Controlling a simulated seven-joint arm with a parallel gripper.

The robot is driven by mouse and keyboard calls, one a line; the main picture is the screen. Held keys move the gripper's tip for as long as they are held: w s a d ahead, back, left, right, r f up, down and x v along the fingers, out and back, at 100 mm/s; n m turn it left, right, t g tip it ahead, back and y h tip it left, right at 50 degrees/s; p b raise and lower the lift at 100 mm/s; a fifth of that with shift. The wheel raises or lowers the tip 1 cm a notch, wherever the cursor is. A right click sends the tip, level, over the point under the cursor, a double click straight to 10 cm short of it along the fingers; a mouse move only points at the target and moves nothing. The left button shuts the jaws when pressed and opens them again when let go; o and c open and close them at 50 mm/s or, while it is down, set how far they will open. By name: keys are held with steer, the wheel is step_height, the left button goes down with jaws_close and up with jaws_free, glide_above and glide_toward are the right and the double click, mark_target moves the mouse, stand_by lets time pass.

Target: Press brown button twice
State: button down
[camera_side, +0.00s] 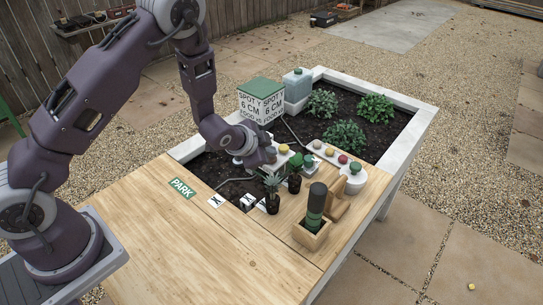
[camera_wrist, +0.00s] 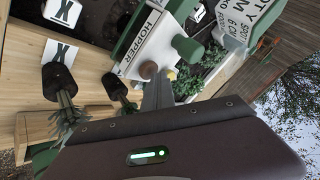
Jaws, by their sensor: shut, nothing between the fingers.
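A white strip (camera_side: 337,157) bears a row of small round caps in the side view. One is tan-brown (camera_side: 330,150), beside a red one (camera_side: 342,158); I cannot tell for sure which is the brown button. My gripper (camera_side: 268,157) is shut and empty, pointing down over the bed's near side, left of that strip and close to a light box with a yellow cap (camera_side: 283,149). In the wrist view my gripper (camera_wrist: 157,88) reaches toward the white HOPPER panel (camera_wrist: 144,40), near a grey-brown round cap (camera_wrist: 148,70). Contact is unclear.
Two potted plants (camera_side: 272,194) and a wooden holder with a dark green bottle (camera_side: 314,213) stand close by. A SPOT Y sign box (camera_side: 261,103) stands behind my gripper. Leafy plants grow at the back.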

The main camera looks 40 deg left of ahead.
steer(key=shift+r, duration=0.85)
steer(key=shift+r, duration=0.1)
steer(key=shift+r, duration=2.45)
step_height(320, 180, up, 4)
steer(key=shift+f, duration=0.1)
stand_by(0.4)
steer(key=shift+f, duration=4.45)
